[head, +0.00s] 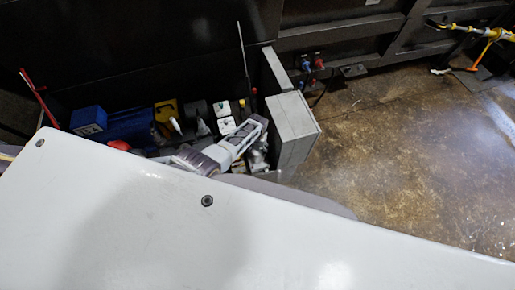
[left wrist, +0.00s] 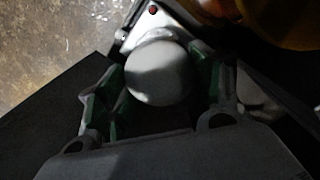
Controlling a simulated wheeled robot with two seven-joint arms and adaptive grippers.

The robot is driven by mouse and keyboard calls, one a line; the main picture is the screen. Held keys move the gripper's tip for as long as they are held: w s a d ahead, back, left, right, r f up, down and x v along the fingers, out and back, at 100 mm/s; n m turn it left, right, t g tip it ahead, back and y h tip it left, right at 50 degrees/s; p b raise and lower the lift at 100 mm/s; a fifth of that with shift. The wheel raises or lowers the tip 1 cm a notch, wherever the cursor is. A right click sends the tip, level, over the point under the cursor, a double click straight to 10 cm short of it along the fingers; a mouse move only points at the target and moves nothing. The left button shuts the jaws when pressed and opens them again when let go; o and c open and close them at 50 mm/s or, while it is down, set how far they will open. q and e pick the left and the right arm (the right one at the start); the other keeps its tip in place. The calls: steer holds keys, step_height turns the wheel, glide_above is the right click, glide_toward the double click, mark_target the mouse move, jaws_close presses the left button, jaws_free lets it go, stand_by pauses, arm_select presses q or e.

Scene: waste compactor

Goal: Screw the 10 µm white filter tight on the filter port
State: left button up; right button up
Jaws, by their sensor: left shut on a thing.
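The white filter (left wrist: 158,78) shows end-on as a round pale body in the left wrist view. My left gripper (left wrist: 155,92) has its green-padded fingers on both sides of it and is shut on it. No 10 µm marking can be read. The far end of the filter and the filter port are hidden behind its body, so I cannot tell how they meet. In the head view my left gripper (head: 258,124) reaches into the machine bay, beside a grey box, and the filter cannot be made out there. My right gripper is not in view.
A grey metal box (head: 293,130) stands just right of the gripper. A blue motor (head: 128,124), a yellow part (head: 166,115) and white-topped blocks (head: 224,116) crowd the bay on the left. The brown floor (head: 400,150) at right is mostly clear.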

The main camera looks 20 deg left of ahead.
arm_select(q)
steer(key=shift+m, duration=0.4)
steer(key=shift+m, duration=2.4)
steer(key=shift+m, duration=2.6)
steer(key=shift+m, duration=2.6)
